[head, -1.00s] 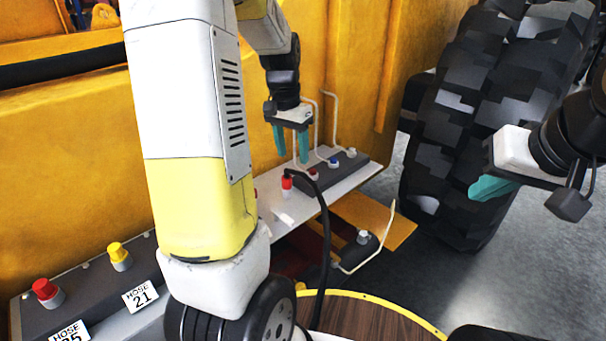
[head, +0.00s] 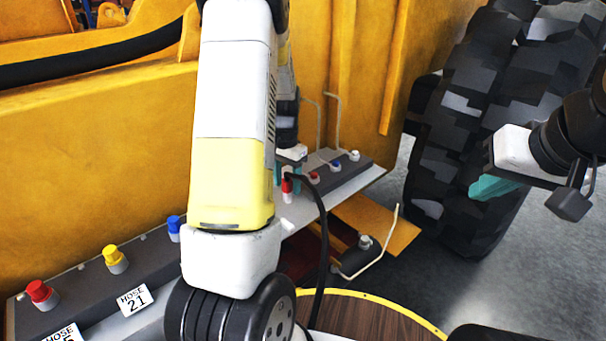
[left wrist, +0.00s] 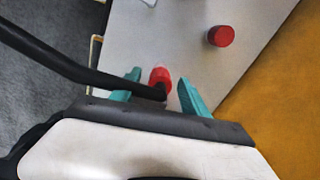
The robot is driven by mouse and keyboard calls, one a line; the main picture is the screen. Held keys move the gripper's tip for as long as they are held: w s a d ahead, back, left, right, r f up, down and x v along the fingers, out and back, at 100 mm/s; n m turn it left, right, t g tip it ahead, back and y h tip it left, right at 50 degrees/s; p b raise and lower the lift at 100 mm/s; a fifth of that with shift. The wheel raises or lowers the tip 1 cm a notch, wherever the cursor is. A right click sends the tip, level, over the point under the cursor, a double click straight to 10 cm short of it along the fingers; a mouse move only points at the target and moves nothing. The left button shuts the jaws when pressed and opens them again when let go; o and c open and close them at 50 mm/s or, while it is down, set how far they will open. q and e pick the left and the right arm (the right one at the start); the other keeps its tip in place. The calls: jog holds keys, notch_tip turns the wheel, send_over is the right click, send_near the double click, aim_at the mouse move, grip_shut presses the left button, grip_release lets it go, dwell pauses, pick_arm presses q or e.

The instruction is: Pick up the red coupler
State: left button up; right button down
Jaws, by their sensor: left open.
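The red coupler (head: 287,185) stands at the end of a black hose on the grey shelf. In the left wrist view the red coupler (left wrist: 160,76) sits between the two teal fingers of my open left gripper (left wrist: 158,82), with a gap visible on the right side. In the head view my arm hides most of my left gripper (head: 281,174). My right gripper (head: 492,187) hangs in the air at the right, in front of the tyre, away from the coupler. Whether its fingers are apart is unclear.
A second red cap (left wrist: 221,36) is on the shelf (left wrist: 165,30) near the yellow wall. The black hose (head: 324,235) curves down from the coupler. A block with several coloured caps (head: 335,178) lies behind. A bent pale rod (head: 386,243) and a big tyre (head: 480,130) stand right.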

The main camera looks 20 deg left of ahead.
pick_arm(q)
jog(key=shift+c, duration=0.2)
grip_shut()
jog(key=shift+r, duration=0.15)
jog(key=shift+r, duration=0.25)
notch_tip(320, 180, up, 3)
jog(key=shift+s+r, duration=0.1)
jog(key=shift+s, duration=0.05)
jog(key=s+d+r, duration=0.1)
jog(key=s, duration=1.4)
jog(key=shift+s, duration=0.35)
